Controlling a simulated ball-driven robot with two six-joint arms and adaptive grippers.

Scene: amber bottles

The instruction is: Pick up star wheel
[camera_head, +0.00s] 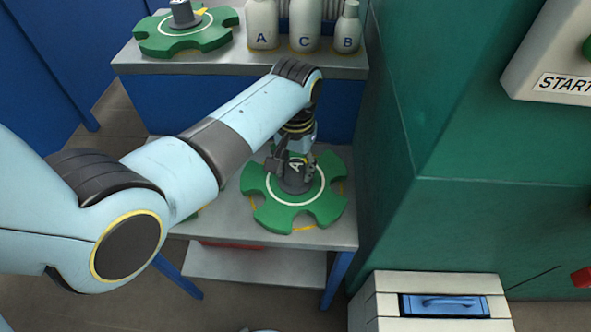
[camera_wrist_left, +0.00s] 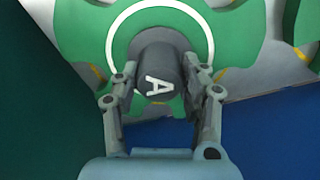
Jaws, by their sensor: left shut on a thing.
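A green star wheel (camera_head: 314,212) with a white ring lies on the lower grey shelf in the head view. Its dark hub (camera_head: 295,178) is marked A. My left gripper (camera_head: 294,172) comes down from above and is shut on that hub. In the left wrist view the two fingers of my left gripper (camera_wrist_left: 160,95) stand on either side of the hub (camera_wrist_left: 157,68), with the green wheel (camera_wrist_left: 250,30) beyond them. I cannot tell whether the wheel is clear of the shelf. My right gripper is not in view.
Another green star wheel (camera_head: 183,40) lies on the upper shelf (camera_head: 225,63), near white bottles marked A (camera_head: 262,25), C (camera_head: 304,25) and B (camera_head: 347,30). A green machine wall (camera_head: 420,130) stands close at right. A white box with a blue handle (camera_head: 443,304) is in front.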

